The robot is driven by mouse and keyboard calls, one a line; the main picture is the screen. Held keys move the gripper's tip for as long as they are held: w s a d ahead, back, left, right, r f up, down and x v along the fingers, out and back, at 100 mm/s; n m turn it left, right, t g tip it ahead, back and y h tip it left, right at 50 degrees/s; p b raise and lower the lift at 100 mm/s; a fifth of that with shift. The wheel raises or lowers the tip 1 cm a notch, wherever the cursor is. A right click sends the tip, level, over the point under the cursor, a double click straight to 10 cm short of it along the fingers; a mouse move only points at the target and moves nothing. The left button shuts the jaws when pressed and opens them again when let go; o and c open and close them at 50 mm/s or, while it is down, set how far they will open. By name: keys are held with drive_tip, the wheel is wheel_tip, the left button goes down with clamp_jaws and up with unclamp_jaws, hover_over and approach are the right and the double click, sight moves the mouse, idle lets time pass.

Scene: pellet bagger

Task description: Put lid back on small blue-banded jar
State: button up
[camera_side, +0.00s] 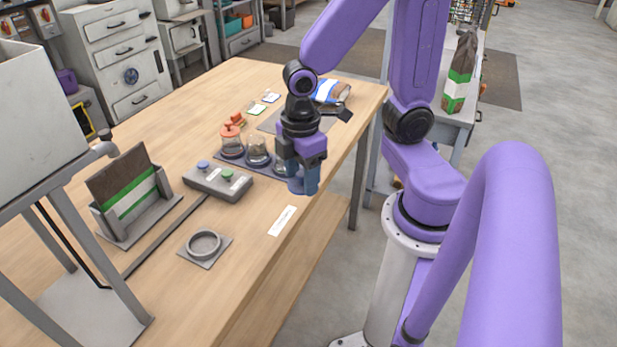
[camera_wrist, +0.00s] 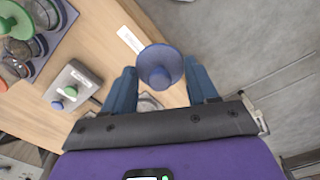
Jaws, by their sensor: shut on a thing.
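My gripper (camera_wrist: 161,85) is shut on a round blue lid (camera_wrist: 160,62), which sits between its two blue fingers in the wrist view. In the side view my gripper (camera_side: 303,182) hangs near the table's right edge, just right of the jars, and its fingers hide most of the lid. Glass jars stand on a dark tray: one with an orange lid (camera_side: 231,131), a middle jar (camera_side: 257,152), and another partly behind my gripper. In the wrist view jars (camera_wrist: 45,12) show at the upper left, by a green lid (camera_wrist: 14,24). I cannot make out a blue band.
A grey block (camera_side: 217,183) with a blue and a green knob stands left of the tray. A grey ring on a plate (camera_side: 204,245) and a white label (camera_side: 282,220) lie nearer. A bag in a holder (camera_side: 130,195) stands at left. The table front is mostly clear.

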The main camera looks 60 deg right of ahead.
drive_tip(key=w+d+r+m, duration=0.1)
drive_tip(key=w+d+m, duration=0.15)
drive_tip(key=w, duration=0.35)
drive_tip(key=w+d+m, duration=0.2)
drive_tip(key=w+m, duration=0.1)
drive_tip(key=w, duration=0.4)
drive_tip(key=w+d+m, duration=0.5)
drive_tip(key=w+d, duration=0.5)
drive_tip(key=d, duration=0.2)
drive_tip(key=shift+d, duration=0.25)
drive_tip(key=shift+m, duration=0.25)
drive_tip(key=shift+f, duration=3.1)
drive_tip(key=shift+d+f, duration=0.1)
drive_tip(key=shift+f, duration=0.05)
drive_tip(key=o, duration=1.3)
drive_tip(key=shift+r, duration=3.5)
